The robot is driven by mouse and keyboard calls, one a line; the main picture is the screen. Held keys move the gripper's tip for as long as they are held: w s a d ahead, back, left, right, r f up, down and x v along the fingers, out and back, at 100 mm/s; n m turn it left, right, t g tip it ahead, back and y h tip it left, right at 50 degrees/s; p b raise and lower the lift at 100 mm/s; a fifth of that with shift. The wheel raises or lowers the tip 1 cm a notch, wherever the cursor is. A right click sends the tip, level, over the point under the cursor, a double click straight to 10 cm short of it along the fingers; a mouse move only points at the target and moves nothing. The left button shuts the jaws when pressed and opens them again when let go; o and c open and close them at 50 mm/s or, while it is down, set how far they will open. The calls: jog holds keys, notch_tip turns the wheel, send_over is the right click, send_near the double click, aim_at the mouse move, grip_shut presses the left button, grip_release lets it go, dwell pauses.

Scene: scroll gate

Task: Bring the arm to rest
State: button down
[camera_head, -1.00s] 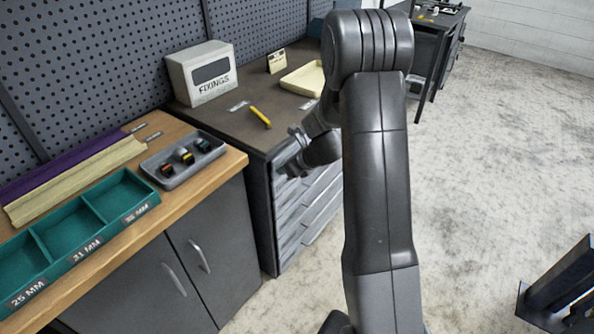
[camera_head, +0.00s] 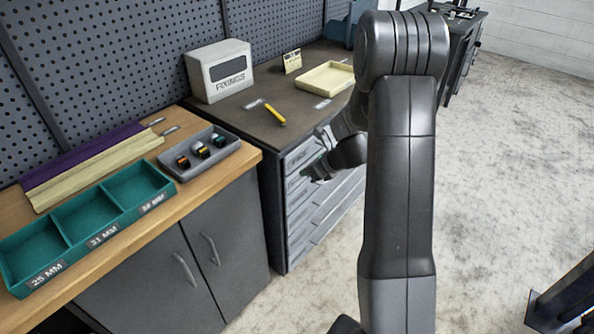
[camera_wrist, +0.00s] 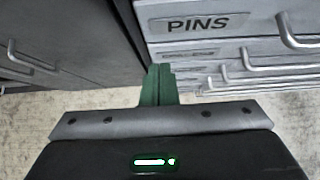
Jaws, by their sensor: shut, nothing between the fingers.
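My arm (camera_head: 400,190) rises in front of the head camera and bends over at the top. My gripper (camera_head: 318,155) shows small beside the front of the drawer unit, partly behind my arm. In the wrist view my gripper (camera_wrist: 159,72) has its green fingers together, with nothing between them. The fingers point toward the gap between a dark cabinet and the grey drawers. One drawer (camera_wrist: 205,25) there is labelled PINS.
A wooden bench (camera_head: 215,185) on the left holds a teal divided tray (camera_head: 62,228) and a grey tray (camera_head: 172,168). A dark bench (camera_head: 270,128) behind carries a FIXINGS box (camera_head: 220,72), a yellow pencil-like item (camera_head: 274,114) and a cream tray (camera_head: 325,80). Open floor (camera_head: 500,170) lies right.

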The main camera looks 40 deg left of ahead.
jog(key=v, duration=0.9)
jog(key=shift+d+r, duration=0.2)
jog(key=shift+r, duration=0.05)
jog(key=shift+w+f, duration=0.1)
send_near(290, 169)
notch_tip(290, 169, down, 4)
jog(key=a, duration=0.3)
jog(key=shift+w+a, duration=0.1)
jog(key=shift+a, duration=0.3)
